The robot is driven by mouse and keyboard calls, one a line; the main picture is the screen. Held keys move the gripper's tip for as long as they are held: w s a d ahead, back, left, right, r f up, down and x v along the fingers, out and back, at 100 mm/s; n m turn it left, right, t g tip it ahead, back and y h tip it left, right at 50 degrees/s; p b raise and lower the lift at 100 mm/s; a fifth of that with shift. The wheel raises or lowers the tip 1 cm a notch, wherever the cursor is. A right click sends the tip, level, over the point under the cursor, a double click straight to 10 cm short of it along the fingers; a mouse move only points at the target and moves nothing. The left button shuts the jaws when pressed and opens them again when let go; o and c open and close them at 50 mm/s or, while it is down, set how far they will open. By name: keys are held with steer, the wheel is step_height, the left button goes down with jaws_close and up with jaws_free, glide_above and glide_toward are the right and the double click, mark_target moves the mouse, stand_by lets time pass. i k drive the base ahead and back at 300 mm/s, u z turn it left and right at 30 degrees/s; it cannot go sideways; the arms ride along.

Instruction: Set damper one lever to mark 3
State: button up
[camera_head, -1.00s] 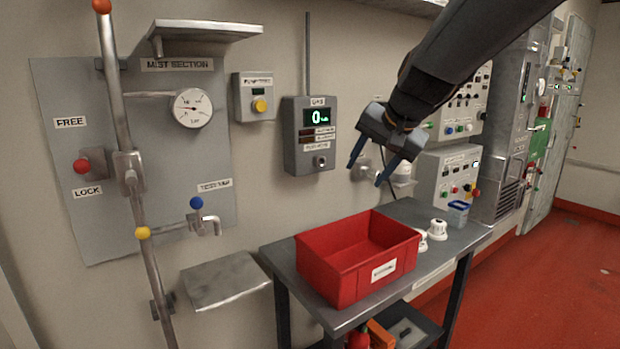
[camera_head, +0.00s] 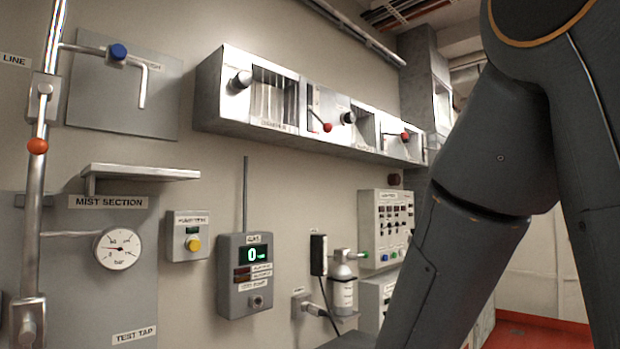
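A long grey duct (camera_head: 214,105) runs along the upper wall. A lever with a red knob (camera_head: 327,127) stands on its middle part, with its knob down and to the right of its upper end. A second lever with a red knob (camera_head: 405,136) stands farther right. The labels are too small to read for certain, so I cannot tell which lever is damper one, nor see its marks. My arm fills the right side of the view, and my gripper is out of view.
A grey shelf (camera_head: 140,172) juts out above the gauge (camera_head: 118,248) at the left. A gas display box (camera_head: 245,278), a bottle on a bracket (camera_head: 342,290) and a button panel (camera_head: 386,230) are on the wall below the duct. A vertical pipe (camera_head: 40,190) runs at the far left.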

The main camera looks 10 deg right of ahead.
mark_target(327, 127)
steer(key=k, duration=1.2)
steer(key=z, duration=1)
steer(key=i, duration=1.25)
steer(key=u, duration=0.45)
steer(key=i, duration=0.55)
steer(key=u, duration=0.55)
